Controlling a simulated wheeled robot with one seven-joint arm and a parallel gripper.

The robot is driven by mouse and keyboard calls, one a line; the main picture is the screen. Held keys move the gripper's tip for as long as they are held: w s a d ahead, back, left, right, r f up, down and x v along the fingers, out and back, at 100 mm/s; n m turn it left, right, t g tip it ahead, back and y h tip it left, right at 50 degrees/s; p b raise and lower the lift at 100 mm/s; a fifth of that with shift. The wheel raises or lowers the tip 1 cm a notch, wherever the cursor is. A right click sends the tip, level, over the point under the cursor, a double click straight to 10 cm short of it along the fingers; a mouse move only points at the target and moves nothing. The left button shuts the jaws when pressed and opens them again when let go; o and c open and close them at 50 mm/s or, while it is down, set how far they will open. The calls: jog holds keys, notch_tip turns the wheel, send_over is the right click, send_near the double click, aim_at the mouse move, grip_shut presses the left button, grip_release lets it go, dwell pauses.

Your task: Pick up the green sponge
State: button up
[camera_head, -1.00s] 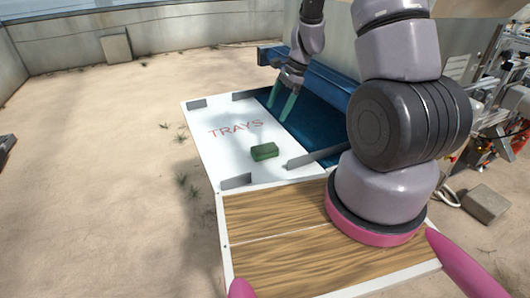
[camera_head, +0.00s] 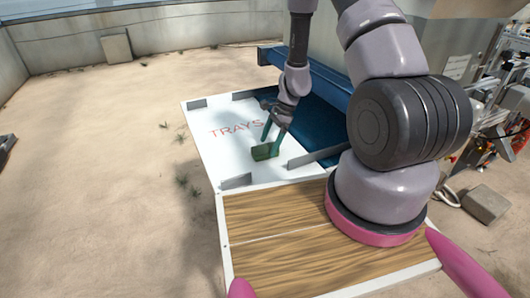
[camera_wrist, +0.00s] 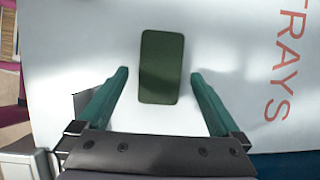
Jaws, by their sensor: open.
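The green sponge (camera_head: 262,153) lies flat on the white tray surface marked TRAYS (camera_head: 208,148). In the wrist view the sponge (camera_wrist: 161,67) is a dark green rounded block, lengthwise along the direction the fingers point. My gripper (camera_head: 269,143) has two green fingers and is open, close over the sponge in the head view and partly overlapping it. In the wrist view my gripper (camera_wrist: 159,74) has its fingertips apart on either side of the sponge's lower half, with a gap on both sides. I cannot tell the exact height of the fingertips above the surface.
Low grey brackets stand on the white surface, one at its front edge (camera_head: 236,181) and a longer one right of the sponge (camera_head: 315,157). A blue conveyor bed (camera_head: 306,124) lies to the right. A wooden panel (camera_head: 270,225) is in front.

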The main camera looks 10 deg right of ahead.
aim_at(268, 147)
jog(key=shift+a+f, duration=0.2)
jog(key=shift+f, duration=0.3)
jog(key=c, duration=1.3)
jog(key=shift+r, duration=0.1)
jog(key=shift+c, duration=0.2)
notch_tip(268, 147, up, 10)
